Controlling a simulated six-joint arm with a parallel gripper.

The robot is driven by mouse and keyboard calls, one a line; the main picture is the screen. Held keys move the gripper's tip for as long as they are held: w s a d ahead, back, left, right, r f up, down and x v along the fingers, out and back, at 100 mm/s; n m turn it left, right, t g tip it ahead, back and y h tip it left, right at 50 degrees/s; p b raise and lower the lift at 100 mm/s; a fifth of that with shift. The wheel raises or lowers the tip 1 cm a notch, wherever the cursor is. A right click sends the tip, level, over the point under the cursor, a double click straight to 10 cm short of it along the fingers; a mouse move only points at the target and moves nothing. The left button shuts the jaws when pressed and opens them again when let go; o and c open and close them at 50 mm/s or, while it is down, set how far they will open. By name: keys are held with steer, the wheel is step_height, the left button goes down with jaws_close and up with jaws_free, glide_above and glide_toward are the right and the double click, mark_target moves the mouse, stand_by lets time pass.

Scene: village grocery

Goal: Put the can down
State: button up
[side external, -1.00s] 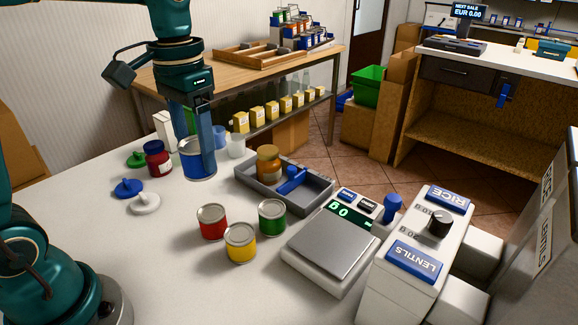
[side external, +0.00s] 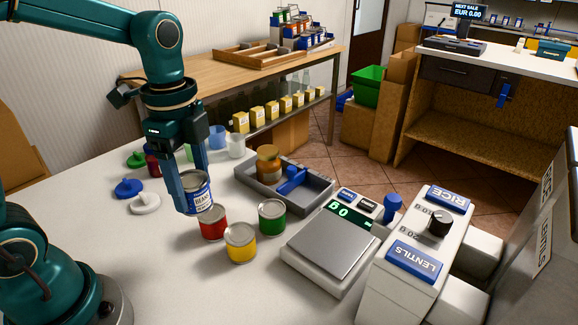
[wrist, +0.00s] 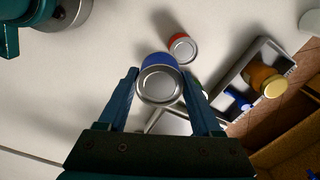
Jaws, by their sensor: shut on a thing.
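My gripper (side external: 194,192) is shut on a blue can labelled BEANS (side external: 201,191). In the wrist view, the can (wrist: 160,82) sits between the two fingers, its silver lid facing the camera. In the side view it overlaps the top of the red can (side external: 213,228); it seems held above the counter. The red can (wrist: 183,48) shows beside the held can in the wrist view. A yellow can (side external: 240,244) and a green can (side external: 272,217) stand upright close by.
A grey tray (side external: 318,207) holding an amber jar (side external: 268,162) and a blue scoop (side external: 291,180) lies behind the cans. A scale (side external: 328,250) stands to their right. Lids (side external: 145,203) lie at left. The counter (side external: 165,265) is clear in front.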

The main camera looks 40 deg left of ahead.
steer(key=d+f, duration=0.2)
steer(key=d, duration=0.2)
steer(key=d+f, duration=0.2)
steer(key=d, duration=0.1)
steer(key=d+f, duration=0.3)
steer(key=d, duration=0.1)
steer(key=shift+d, duration=0.35)
steer(key=shift+f, duration=1.95)
steer(key=o, duration=1.5)
steer(key=shift+f, duration=0.15)
